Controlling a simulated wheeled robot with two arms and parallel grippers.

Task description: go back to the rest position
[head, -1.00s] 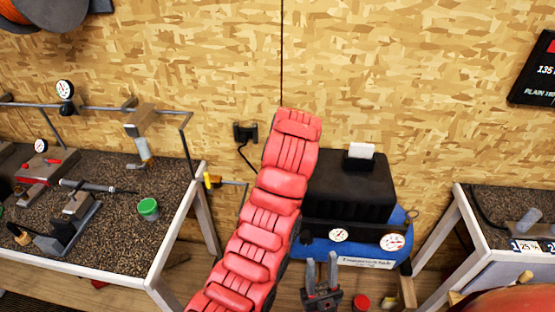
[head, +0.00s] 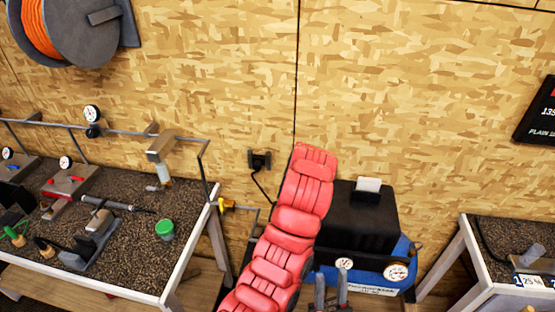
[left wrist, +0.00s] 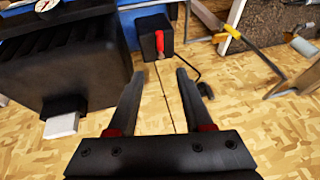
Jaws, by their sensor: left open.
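My left gripper (left wrist: 160,74) shows in the left wrist view with its two dark fingers apart and nothing between them. Below and around it in that view are the wood-panel wall, a hanging cord and a dark box with a red part. In the head view I cannot see its fingers. My right gripper (head: 331,288) is at the bottom edge of the head view, in front of the blue compressor. Its two grey fingers stand apart with no object seen between them. Its base is cut off by the frame.
The blue compressor (head: 401,285) carries a black box (head: 355,215) close to my arms. A workbench (head: 130,225) with tools, gauges and a green-lidded jar (head: 165,231) stands left. Another bench (head: 500,245) stands right. A hose reel (head: 75,30) hangs on the wall (head: 220,90).

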